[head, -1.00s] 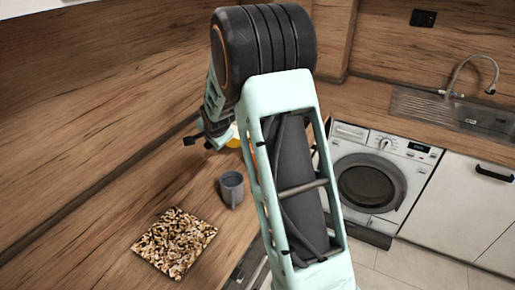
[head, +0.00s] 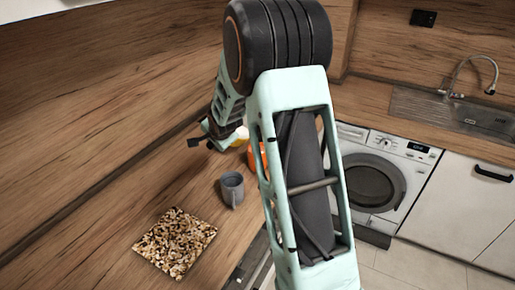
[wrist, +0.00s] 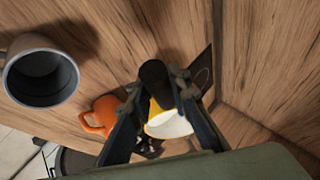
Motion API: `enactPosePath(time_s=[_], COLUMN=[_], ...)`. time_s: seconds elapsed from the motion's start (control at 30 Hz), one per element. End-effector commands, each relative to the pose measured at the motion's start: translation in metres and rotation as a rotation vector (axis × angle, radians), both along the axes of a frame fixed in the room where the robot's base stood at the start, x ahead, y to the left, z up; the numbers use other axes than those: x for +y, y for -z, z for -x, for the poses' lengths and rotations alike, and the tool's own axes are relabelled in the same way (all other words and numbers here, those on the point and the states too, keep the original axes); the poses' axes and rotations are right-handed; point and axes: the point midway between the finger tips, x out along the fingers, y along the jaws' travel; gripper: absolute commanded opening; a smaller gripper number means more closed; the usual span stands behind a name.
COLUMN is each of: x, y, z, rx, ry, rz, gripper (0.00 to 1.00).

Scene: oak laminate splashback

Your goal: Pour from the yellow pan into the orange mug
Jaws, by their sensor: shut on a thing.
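The yellow pan (head: 240,141) has a white inside and a dark handle. In the wrist view the pan (wrist: 163,116) hangs between my fingers, its handle toward the top of the picture. My gripper (wrist: 157,88) is shut on the handle. In the head view my gripper (head: 212,137) is just left of the pan and partly hidden by my arm. The orange mug (head: 254,160) stands on the counter, right of and nearer than the pan, partly behind my arm. In the wrist view the mug (wrist: 103,113) is left of the pan. The pan's contents cannot be made out.
A grey mug (head: 231,185) stands in front of the orange mug; it is large at the left of the wrist view (wrist: 40,85). A speckled board (head: 175,242) lies nearer on the counter. The wooden wall runs behind. A washing machine (head: 370,180) and a sink (head: 455,112) are at right.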

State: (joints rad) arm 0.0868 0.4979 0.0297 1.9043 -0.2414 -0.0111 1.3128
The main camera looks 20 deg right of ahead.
Motion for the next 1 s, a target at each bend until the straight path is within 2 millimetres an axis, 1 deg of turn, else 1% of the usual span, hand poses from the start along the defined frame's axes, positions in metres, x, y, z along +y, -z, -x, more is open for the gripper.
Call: enactPosePath(time_s=[0.03, 0.2, 1.0], x=[-0.0012, -0.0021, -0.0046], y=[-0.0039, -0.0059, -0.0090], z=[-0.0010, -0.0001, 0.0053], rx=[-0.009, -0.019, -0.059], ry=[0.001, -0.001, 0.000], rz=[0.000, -0.006, -0.032], gripper=[0.00, 0.00, 0.00])
